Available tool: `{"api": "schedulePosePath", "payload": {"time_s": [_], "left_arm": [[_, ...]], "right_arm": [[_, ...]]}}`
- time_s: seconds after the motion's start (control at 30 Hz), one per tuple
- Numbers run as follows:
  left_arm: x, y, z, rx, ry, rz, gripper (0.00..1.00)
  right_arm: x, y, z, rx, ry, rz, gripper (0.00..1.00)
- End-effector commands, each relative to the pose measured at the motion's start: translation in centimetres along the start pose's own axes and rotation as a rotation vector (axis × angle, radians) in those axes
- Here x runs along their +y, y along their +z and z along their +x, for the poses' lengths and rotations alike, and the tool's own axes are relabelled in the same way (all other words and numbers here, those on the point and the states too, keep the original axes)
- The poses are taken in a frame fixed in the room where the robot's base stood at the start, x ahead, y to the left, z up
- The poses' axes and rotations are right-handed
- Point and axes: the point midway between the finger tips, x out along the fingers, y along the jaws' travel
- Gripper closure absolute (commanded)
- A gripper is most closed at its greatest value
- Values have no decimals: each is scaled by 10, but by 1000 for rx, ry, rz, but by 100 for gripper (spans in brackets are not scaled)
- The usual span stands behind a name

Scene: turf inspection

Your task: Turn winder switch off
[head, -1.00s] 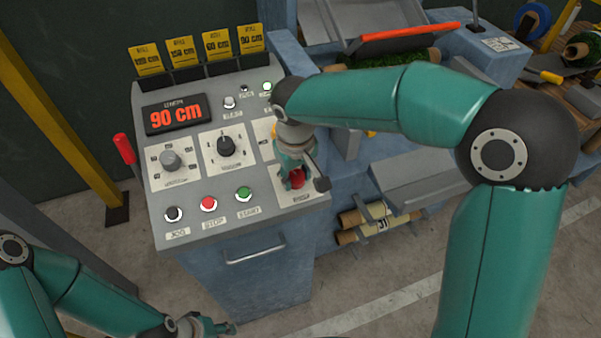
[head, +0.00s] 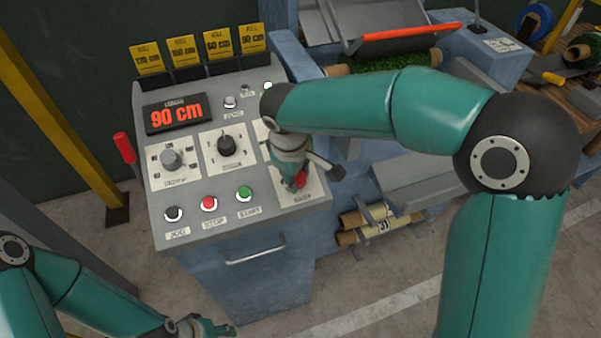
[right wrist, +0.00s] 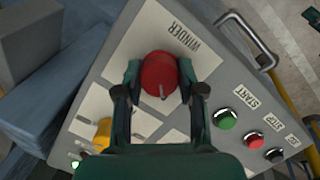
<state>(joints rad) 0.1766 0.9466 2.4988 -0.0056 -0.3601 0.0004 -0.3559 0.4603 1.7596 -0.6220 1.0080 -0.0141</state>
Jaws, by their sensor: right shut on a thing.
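The winder switch is a red knob (right wrist: 160,74) on a white plate labelled WINDER, at the lower right of the control panel (head: 190,232). In the head view only part of the red knob (head: 301,179) shows beside my gripper. My right gripper (right wrist: 160,84) has a finger on each side of the knob and is shut on it. A pale mark shows on the knob's face, towards my palm. In the head view my right gripper (head: 292,184) comes down on the knob from above. My left gripper (head: 217,329) hangs low at the bottom left, away from the panel; its fingers are too small to read.
Black JOG (head: 173,214), red STOP (head: 209,203) and green START (head: 245,193) buttons sit left of the winder knob. Two dials (head: 226,146) and a 90 cm display (head: 174,114) are above. A yellow knob (right wrist: 102,130) is near my right gripper.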

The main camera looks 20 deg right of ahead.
Motion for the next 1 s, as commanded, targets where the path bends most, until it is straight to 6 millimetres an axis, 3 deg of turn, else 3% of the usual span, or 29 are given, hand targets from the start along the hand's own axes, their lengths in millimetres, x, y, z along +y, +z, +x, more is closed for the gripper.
{"api": "schedulePosePath", "payload": {"time_s": [0.2,0.23,0.37,0.77,1.0], "left_arm": [[0,0,0,0,0,0,60],[0,0,0,0,0,0,60],[0,0,0,0,0,0,60],[0,0,-1,0,0,0,60],[0,0,-1,0,0,0,60]], "right_arm": [[-2,4,3,-17,-5,-2,96],[-2,4,3,-17,-5,-2,58],[-1,4,2,-14,-4,-1,37],[0,1,-3,-4,0,2,36],[0,0,-36,0,1,1,36]]}}
